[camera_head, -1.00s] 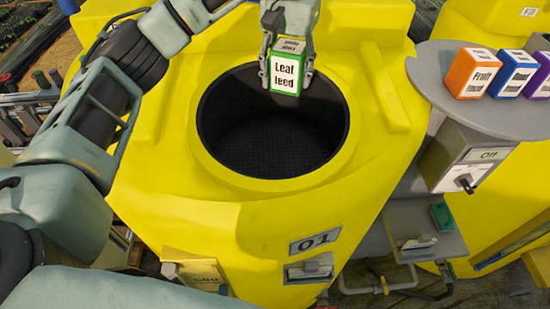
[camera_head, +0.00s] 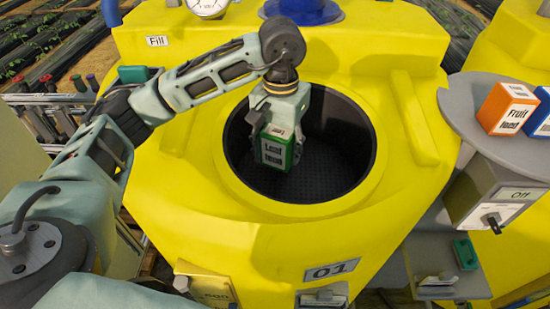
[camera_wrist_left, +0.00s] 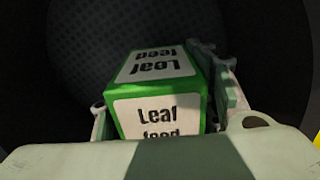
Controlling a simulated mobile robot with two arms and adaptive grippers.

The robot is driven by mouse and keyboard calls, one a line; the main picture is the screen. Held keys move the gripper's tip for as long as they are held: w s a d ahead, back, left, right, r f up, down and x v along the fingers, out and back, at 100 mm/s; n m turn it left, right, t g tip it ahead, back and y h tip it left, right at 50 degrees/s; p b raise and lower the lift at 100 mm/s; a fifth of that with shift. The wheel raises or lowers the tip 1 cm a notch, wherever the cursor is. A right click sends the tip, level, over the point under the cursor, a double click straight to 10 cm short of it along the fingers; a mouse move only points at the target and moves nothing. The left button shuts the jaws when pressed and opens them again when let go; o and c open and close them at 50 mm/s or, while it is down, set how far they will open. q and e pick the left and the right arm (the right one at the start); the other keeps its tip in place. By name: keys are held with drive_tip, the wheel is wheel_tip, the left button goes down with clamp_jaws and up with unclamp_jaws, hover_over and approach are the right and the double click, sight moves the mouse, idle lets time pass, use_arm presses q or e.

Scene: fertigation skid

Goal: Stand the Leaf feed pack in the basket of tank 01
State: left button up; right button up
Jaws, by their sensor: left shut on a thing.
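The green and white Leaf feed pack (camera_head: 276,149) is inside the round dark opening of the yellow tank 01 (camera_head: 265,250). My left gripper (camera_head: 278,150) is shut on the pack and holds it upright from above, below the rim. In the left wrist view the pack (camera_wrist_left: 158,90) sits between the fingers, with the dark mesh of the basket (camera_wrist_left: 110,20) beyond it. In the head view the basket floor (camera_head: 318,185) shows right of the pack. I cannot tell whether the pack touches the floor. My right gripper is not in view.
A grey round shelf (camera_head: 470,125) at the right holds an orange Fruit feed pack (camera_head: 507,108) and a blue pack (camera_head: 541,115). A switch box marked Off (camera_head: 492,200) hangs below it. A gauge (camera_head: 207,5) and blue cap (camera_head: 303,10) stand behind the opening.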

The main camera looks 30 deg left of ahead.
sight(275, 177)
use_arm(q)
drive_tip(key=shift+s+a+f, duration=0.25)
drive_tip(key=shift+s+f, duration=0.05)
drive_tip(key=shift+s, duration=0.4)
drive_tip(key=shift+s+f+p, duration=0.1)
drive_tip(key=shift+f+p, duration=0.3)
drive_tip(key=shift+p, duration=0.15)
drive_tip(key=f+p, duration=0.1)
drive_tip(key=f, duration=0.2)
drive_tip(key=shift+w+f, duration=0.2)
drive_tip(key=shift+f, duration=0.1)
drive_tip(key=o, duration=1.5)
drive_tip(key=shift+c, duration=0.2)
drive_tip(key=shift+s, duration=0.1)
